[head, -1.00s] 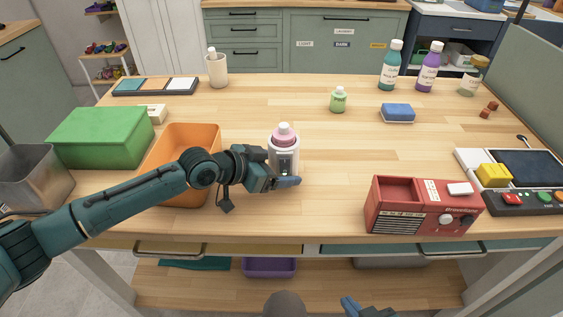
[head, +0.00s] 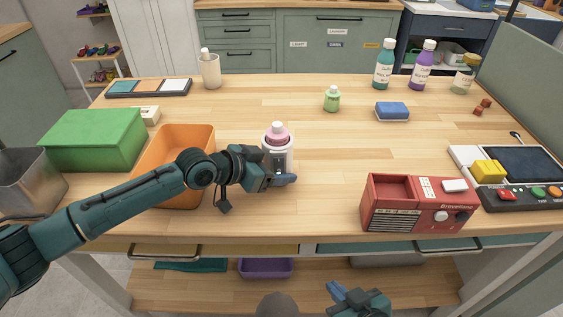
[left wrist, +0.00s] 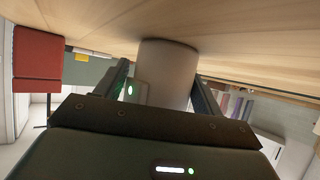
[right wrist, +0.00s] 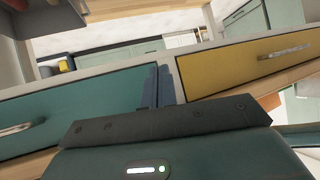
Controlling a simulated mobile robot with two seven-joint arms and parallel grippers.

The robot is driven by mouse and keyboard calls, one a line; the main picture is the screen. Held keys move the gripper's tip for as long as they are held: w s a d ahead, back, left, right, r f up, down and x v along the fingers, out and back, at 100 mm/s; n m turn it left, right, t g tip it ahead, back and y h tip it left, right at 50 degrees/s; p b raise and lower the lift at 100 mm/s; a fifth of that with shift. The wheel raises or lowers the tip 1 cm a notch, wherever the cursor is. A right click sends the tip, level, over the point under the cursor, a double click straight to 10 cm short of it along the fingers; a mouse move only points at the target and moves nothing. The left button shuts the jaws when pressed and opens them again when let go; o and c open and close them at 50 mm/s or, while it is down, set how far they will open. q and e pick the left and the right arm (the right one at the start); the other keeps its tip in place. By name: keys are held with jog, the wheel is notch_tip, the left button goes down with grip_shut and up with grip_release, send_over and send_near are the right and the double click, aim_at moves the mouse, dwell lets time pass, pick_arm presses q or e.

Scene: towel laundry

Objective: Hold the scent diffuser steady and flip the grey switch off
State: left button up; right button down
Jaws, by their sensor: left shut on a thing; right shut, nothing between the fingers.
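The scent diffuser (head: 277,138), a white cylinder with a pink top, stands upright on the table. My left gripper (head: 284,179) is shut around its lower body. In the left wrist view the pale body of the diffuser (left wrist: 166,72) sits between the two fingers, with a small green light on its side. A dark panel shows on its front in the head view; I cannot make out the grey switch. My right gripper (head: 338,291) is low in front of the table's front edge, shut and empty, apart from the diffuser. In the right wrist view its fingers (right wrist: 157,85) are together before the drawers.
An orange bin (head: 186,136) stands left of the diffuser, beside a green box (head: 93,138). A red radio-like box (head: 415,205) stands at the front right. The table between diffuser and red box is clear.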

aim_at(279, 164)
jog(key=w+a+r+n+g+y, duration=0.45)
jog(key=a+r+n+y, duration=0.2)
jog(key=a+r, duration=0.55)
jog(key=w+d+r+n+h, duration=0.2)
jog(key=r+n+h, duration=0.1)
jog(key=r, duration=0.5)
jog(key=w+d+r+n+h, duration=0.1)
jog(key=d+r+n+h, duration=0.2)
jog(key=r, duration=0.5)
jog(key=shift+w+d+r+n+g, duration=0.25)
jog(key=shift+w+r+n+g, duration=0.15)
jog(key=shift+n, duration=0.35)
jog(key=shift+f+h, duration=0.1)
jog(key=shift+h, duration=0.15)
jog(key=w+r+x, duration=0.1)
jog(key=w+x, duration=0.1)
jog(key=x, duration=1)
jog(key=shift+w+d, duration=0.15)
jog(key=shift+w, duration=0.3)
